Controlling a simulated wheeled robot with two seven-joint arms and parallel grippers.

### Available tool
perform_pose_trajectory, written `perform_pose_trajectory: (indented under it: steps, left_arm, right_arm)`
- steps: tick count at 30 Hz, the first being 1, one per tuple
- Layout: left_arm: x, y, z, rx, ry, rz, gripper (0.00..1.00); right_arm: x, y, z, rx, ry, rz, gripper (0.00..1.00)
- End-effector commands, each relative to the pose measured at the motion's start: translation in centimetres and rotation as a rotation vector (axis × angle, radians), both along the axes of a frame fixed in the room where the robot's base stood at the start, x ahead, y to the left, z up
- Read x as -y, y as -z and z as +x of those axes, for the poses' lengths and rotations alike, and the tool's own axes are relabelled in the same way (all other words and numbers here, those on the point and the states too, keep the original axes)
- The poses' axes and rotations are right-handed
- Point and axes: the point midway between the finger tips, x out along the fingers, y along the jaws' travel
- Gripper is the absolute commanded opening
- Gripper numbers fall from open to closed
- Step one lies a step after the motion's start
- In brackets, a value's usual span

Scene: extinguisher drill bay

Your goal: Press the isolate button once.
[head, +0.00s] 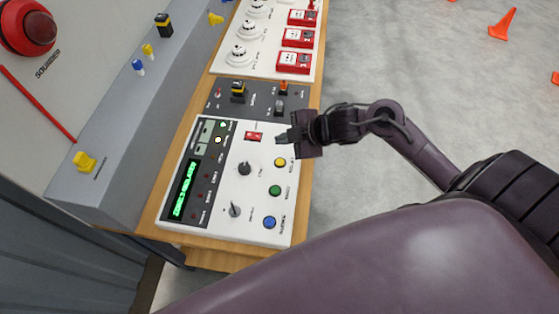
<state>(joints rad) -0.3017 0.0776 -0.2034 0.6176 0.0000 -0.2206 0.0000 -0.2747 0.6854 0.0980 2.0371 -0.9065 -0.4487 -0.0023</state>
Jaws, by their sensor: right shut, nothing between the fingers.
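A white control panel (217,165) lies on a wooden bench, seen sideways. It carries a yellow button (280,162), a green button (275,190) and a blue button (270,222) along its right side. Their labels are too small to read, so I cannot tell which one is the isolate button. A red rocker switch (253,136) sits near its upper edge. My right gripper (281,138) is shut and empty, over the panel's upper right edge, between the red switch and my arm, above the yellow button in the picture. My left gripper is out of view.
Two black knobs (244,169) and a green-lit display (186,188) share the panel. A dark switch plate (258,101) and a board with red call points (298,37) lie beyond. A grey trunking with yellow and blue fittings runs left. Orange cones (502,24) stand on the floor.

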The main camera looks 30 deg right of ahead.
Motion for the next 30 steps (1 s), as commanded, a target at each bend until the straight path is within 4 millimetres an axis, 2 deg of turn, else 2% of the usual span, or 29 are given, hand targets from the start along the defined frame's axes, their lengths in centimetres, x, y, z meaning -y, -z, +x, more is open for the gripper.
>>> perform_pose_trajectory:
  steps: [1, 4, 11, 18, 30]
  left_arm:
    - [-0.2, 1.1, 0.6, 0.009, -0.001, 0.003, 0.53]
    - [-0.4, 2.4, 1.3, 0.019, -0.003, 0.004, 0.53]
    - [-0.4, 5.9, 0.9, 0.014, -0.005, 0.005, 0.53]
    - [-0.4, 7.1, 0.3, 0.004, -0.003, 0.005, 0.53]
    - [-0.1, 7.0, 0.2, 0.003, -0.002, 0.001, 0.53]
  right_arm:
    - [0.0, 1.2, 0.0, 0.000, 0.001, 0.001, 0.00]
    - [0.0, 2.5, 0.0, 0.001, 0.001, 0.001, 0.00]
    - [0.0, 5.8, 0.0, 0.001, 0.002, 0.001, 0.00]
    - [0.0, 7.5, 0.0, 0.000, 0.000, 0.000, 0.00]
    - [0.0, 7.5, 0.0, 0.000, 0.001, 0.001, 0.00]
